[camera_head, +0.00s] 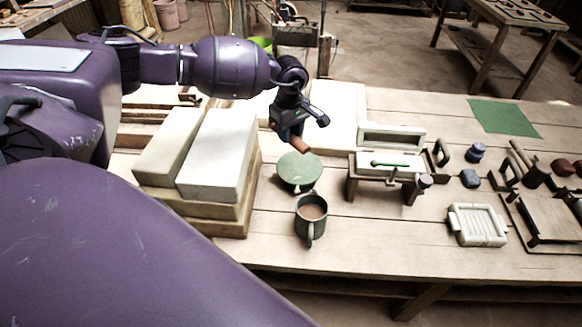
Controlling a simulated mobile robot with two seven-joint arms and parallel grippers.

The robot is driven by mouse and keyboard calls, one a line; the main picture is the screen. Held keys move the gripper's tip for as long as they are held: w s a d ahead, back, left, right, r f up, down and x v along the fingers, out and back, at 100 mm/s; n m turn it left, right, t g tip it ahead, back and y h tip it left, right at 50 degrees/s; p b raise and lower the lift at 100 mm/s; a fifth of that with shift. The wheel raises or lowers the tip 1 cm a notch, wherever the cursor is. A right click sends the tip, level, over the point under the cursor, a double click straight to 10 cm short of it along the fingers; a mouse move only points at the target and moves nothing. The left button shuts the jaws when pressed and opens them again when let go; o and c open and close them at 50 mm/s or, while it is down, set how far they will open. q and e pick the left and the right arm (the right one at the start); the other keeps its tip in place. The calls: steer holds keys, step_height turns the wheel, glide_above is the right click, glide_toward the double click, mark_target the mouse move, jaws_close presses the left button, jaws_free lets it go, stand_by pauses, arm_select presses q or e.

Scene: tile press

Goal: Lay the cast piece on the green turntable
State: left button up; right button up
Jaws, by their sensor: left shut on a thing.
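The green turntable (297,172) is a round disc standing on the wooden table. My left gripper (291,134) reaches in from the left and points down just behind and above the turntable. It is shut on a small reddish-brown piece (302,146), which I take to be the cast piece. The piece is tilted and appears to be above the turntable's far edge, apart from its top. The gripper hides part of the piece. The turntable's top looks empty. My right gripper is not in view.
A dark mug (311,222) of brown liquid stands right in front of the turntable. White blocks (219,152) on boards stand to its left. A small press stand (385,171) is to its right. A pale slatted tray (477,225) and a green mat (504,118) lie farther right.

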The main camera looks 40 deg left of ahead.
arm_select(q)
glide_above(290, 174)
step_height(290, 174, down, 8)
steer(key=shift+f, duration=0.8)
step_height(290, 174, down, 4)
steer(key=shift+r+b, duration=0.25)
steer(key=shift+b, duration=0.1)
steer(key=shift+f, duration=0.4)
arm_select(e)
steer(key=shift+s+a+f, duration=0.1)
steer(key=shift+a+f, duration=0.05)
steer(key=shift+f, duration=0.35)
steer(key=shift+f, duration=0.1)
